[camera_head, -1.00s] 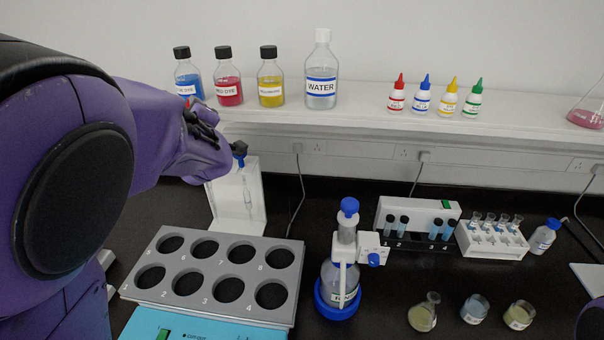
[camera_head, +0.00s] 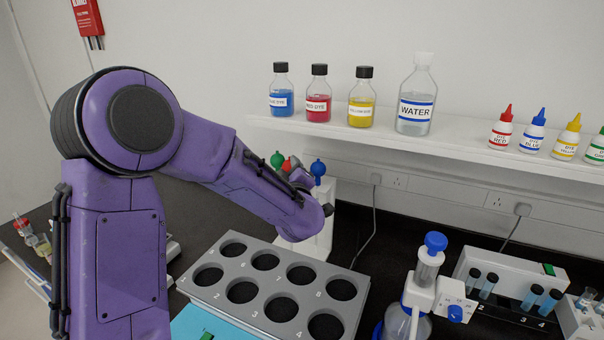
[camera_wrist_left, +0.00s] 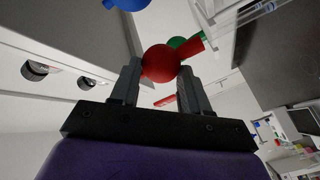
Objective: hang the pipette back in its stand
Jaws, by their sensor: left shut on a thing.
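The white pipette stand (camera_head: 322,198) is on the black bench behind the grey rack, partly hidden by my left arm. A blue pipette bulb (camera_head: 318,168) and a green one (camera_head: 277,160) show at its top, with a red pipette bulb (camera_head: 287,164) between them. In the left wrist view, my left gripper (camera_wrist_left: 160,72) is shut on the red bulb (camera_wrist_left: 160,62). The blue bulb (camera_wrist_left: 125,3) and green bulb (camera_wrist_left: 180,41) are close by. The red pipette's tube is hidden in the head view, and I cannot tell whether it is seated. My right gripper is out of view.
The grey rack with round holes (camera_head: 270,283) is in front of the stand. A dispenser bottle with a blue knob (camera_head: 435,242) stands to the right. The shelf (camera_head: 450,145) above holds dye bottles and a water bottle (camera_head: 414,100).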

